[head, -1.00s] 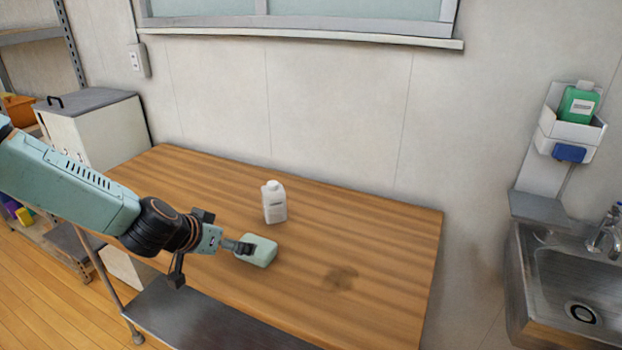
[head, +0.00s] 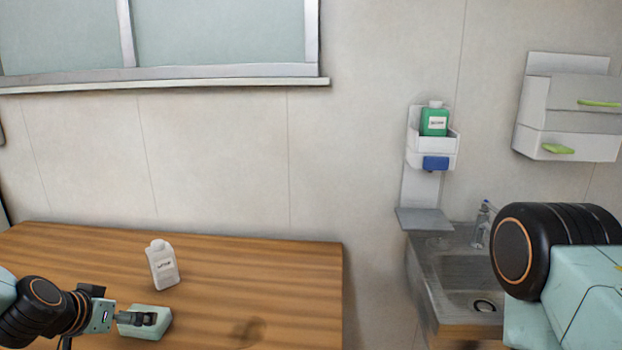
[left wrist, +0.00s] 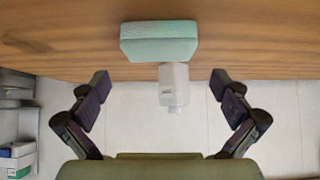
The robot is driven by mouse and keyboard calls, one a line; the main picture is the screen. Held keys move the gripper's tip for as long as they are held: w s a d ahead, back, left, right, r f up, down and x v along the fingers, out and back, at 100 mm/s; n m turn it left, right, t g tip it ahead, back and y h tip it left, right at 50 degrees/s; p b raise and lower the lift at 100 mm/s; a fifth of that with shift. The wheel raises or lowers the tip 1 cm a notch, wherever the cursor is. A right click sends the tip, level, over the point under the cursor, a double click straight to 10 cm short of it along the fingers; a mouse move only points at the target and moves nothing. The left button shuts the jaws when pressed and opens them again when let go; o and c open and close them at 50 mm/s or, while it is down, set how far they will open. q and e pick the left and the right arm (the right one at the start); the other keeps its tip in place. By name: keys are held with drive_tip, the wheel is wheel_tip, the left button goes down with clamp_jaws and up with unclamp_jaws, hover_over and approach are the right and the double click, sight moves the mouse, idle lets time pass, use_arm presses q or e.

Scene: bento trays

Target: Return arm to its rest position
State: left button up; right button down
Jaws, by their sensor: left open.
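My left arm comes in at the lower left of the head view. Its open gripper (head: 150,318) appears in front of a pale green block (head: 160,331) on the wooden table. In the left wrist view, the open fingers (left wrist: 160,87) stand wide apart with nothing held. The green block (left wrist: 160,50) lies beyond the fingertips, so they look apart. My right arm shows at the right edge of the head view; its gripper is out of frame.
A white bottle (head: 163,265) stands on the wooden table (head: 270,270) behind the block. A steel sink (head: 450,275) is right of the table. A wall dispenser (head: 446,146) holds a green bottle (head: 434,121). A white wall box (head: 570,115) hangs further right.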

use_arm(q)
drive_tip(key=shift+b+x, duration=1.65)
drive_tip(key=shift+x, duration=0.25)
drive_tip(key=shift+s+r, duration=0.1)
drive_tip(key=shift+r, duration=0.05)
